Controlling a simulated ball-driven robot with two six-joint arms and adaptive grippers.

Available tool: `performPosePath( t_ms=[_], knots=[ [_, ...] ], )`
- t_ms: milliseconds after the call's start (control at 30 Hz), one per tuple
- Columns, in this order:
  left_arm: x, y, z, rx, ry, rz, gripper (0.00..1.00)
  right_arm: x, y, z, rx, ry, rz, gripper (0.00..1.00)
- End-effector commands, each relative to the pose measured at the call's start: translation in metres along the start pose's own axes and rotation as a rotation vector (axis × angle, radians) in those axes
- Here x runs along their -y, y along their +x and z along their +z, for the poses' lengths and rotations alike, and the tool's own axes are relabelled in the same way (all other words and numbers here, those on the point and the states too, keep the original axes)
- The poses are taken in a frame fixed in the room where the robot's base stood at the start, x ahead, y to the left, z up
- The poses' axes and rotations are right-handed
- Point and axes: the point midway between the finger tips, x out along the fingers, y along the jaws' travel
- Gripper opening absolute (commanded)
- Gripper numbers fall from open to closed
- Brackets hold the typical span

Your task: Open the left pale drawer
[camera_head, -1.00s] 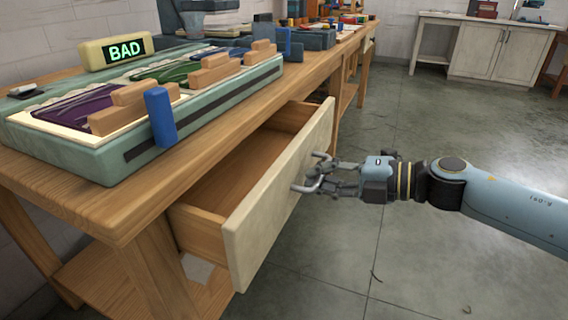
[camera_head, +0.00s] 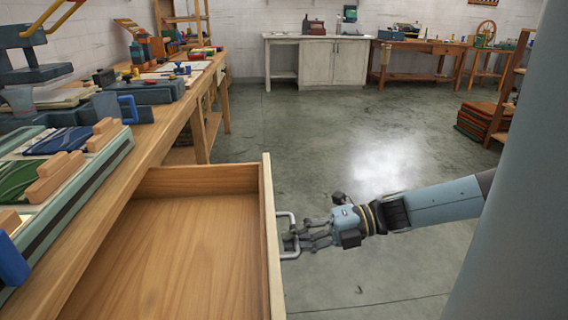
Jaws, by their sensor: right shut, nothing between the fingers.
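The pale drawer (camera_head: 271,250) stands pulled far out of the wooden workbench (camera_head: 125,150). Its wooden inside (camera_head: 185,255) shows and looks empty. A grey metal bar handle (camera_head: 287,256) is on its pale front. My right gripper (camera_head: 296,238) is at the handle, its fingers reaching to the bar from the right. The fingers are shut with nothing held between them; whether they touch the bar is hard to tell. My left gripper is not in view.
On the bench are a green tray (camera_head: 75,205) with wooden blocks and a blue-grey machine (camera_head: 35,75). The grey floor (camera_head: 340,130) right of the drawer is open. A pale cabinet (camera_head: 335,62) stands at the back, and stacked rust-coloured cloths (camera_head: 480,120) lie at the right.

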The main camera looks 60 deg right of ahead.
Motion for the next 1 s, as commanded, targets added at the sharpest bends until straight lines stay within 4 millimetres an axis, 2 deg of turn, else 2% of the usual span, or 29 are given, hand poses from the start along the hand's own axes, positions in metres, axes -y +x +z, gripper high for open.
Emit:
performPosePath(
  t_ms=[267, 500, 533, 833, 1000],
  knots=[
    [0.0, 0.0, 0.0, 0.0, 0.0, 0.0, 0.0, -0.001, 0.0, 0.0, -0.002, -0.001, 0.001, 0.01],
    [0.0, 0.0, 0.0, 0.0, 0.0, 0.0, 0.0, 0.0, 0.001, 0.0, -0.001, -0.001, 0.001, 0.32],
    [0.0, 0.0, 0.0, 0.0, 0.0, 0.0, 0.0, 0.0, 0.001, 0.0, -0.001, -0.001, 0.001, 0.34],
    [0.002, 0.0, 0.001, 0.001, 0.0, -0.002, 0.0, 0.0, -0.003, 0.0, -0.002, 0.0, -0.001, 0.34],
    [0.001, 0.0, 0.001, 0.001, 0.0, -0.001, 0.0, 0.001, -0.028, -0.001, -0.003, 0.0, -0.006, 0.34]
  ],
)
